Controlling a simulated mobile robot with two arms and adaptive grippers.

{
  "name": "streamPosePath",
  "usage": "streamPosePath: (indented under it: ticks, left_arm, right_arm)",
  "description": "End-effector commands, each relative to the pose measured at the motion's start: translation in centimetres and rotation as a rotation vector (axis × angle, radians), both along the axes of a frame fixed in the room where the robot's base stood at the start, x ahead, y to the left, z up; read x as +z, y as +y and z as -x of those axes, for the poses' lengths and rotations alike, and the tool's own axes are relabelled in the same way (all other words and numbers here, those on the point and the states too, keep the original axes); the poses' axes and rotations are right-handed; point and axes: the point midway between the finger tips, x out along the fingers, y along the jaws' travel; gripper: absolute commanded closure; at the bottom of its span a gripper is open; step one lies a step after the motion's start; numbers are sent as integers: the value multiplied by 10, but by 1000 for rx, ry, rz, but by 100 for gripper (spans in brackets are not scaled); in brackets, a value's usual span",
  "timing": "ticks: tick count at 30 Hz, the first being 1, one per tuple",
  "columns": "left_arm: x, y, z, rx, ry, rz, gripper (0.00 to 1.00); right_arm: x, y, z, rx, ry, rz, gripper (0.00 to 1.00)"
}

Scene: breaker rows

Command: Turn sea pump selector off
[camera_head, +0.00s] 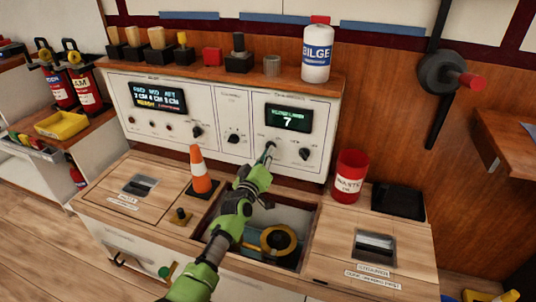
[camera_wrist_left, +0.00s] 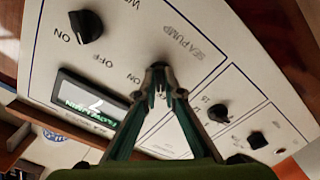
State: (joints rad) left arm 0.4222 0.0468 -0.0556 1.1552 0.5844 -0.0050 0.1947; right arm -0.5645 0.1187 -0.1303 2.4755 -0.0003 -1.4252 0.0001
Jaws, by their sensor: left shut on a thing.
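The sea pump selector (camera_wrist_left: 158,57) is a dark knob on the white panel, beside the printed words SEA PUMP in the left wrist view. My left gripper (camera_wrist_left: 158,74) is shut on this knob, with both fingertips close together at it. In the head view my left gripper (camera_head: 269,153) reaches up to the panel below the flow display (camera_head: 289,118), which reads 7. The fingers hide most of the knob there, and I cannot tell which way it points. My right gripper is out of view.
Another dark knob (camera_head: 304,154) sits close to the right of the selector. An orange cone (camera_head: 200,172) stands left of my forearm. An open hatch (camera_head: 308,218) lies below it. A red waste cup (camera_head: 348,180) and a BILGE bottle (camera_head: 316,56) stand nearby.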

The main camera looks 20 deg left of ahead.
Motion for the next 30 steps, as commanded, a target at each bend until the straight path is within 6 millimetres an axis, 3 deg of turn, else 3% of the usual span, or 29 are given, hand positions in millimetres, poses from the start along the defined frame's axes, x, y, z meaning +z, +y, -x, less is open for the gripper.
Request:
streamPosePath:
  ticks: [1,3,4,17,23,30]
  left_arm:
    - [0,0,0,0,0,3,100]
    - [0,0,0,0,0,3,76]
    - [0,0,0,0,0,3,75]
    - [-1,0,5,-1,1,1,75]
    - [-2,1,28,1,1,1,75]
    - [-2,2,72,1,2,0,75]
  right_arm:
    - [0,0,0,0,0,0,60]
    - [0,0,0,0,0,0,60]
    - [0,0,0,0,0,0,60]
    - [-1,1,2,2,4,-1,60]
    - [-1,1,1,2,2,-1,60]
    - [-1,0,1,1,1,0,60]
